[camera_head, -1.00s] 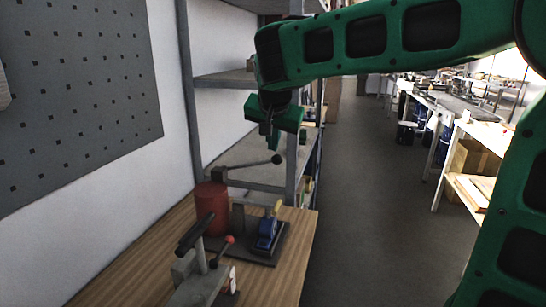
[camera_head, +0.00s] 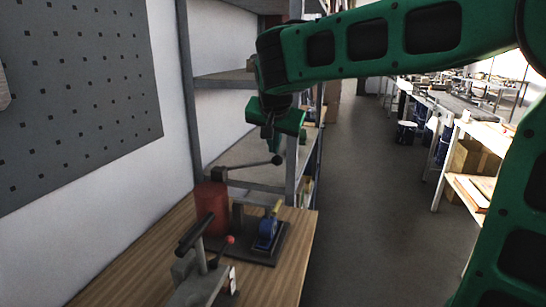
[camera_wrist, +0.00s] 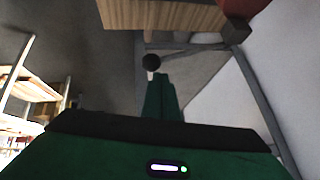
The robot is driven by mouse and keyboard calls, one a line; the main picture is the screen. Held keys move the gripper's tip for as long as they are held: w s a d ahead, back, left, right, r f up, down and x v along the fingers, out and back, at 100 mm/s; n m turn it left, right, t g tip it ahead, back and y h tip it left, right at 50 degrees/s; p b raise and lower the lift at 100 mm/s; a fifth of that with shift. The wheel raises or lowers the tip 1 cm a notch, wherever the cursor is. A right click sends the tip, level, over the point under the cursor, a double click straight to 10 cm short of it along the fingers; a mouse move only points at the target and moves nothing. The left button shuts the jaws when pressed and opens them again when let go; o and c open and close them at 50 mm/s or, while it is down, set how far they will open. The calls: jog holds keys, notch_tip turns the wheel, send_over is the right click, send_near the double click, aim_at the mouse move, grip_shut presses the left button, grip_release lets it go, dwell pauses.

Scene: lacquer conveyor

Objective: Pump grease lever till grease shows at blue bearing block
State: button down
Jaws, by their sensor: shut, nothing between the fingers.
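The red grease pump (camera_head: 211,206) stands on the wooden bench. Its grey lever (camera_head: 248,164) sticks out to the right from the top and ends in a dark ball knob (camera_head: 277,160). The blue bearing block (camera_head: 266,232) sits on a dark base plate to the right of the pump, with a yellow piece on top; grease cannot be made out there. My green gripper (camera_head: 271,149) is shut and empty, pointing down just above the knob. In the wrist view, the knob (camera_wrist: 152,62) shows right by my fingertips (camera_wrist: 159,77); I cannot tell whether they touch.
A grey device (camera_head: 197,280) with a black handle and a red-knobbed lever (camera_head: 230,239) stands at the bench's near end. A metal shelf rack (camera_head: 296,140) rises behind the bench (camera_head: 291,272). The aisle floor (camera_head: 360,220) to the right is clear.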

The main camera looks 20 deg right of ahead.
aim_at(280, 163)
jog(key=shift+s+d+f, duration=0.2)
jog(key=shift+d+f, duration=0.05)
jog(key=shift+f, duration=0.65)
jog(key=shift+s+d+f, duration=0.15)
jog(key=shift+d+f, duration=0.05)
jog(key=shift+f, duration=0.7)
jog(key=shift+s+d+f, duration=0.2)
jog(key=shift+d+f, duration=0.05)
jog(key=shift+f, duration=0.65)
dwell(3.0)
dwell(0.4)
notch_tip(280, 163, up, 7)
jog(key=w+a, duration=0.1)
jog(key=shift+w+a, duration=0.2)
jog(key=shift+a, duration=0.2)
dwell(0.7)
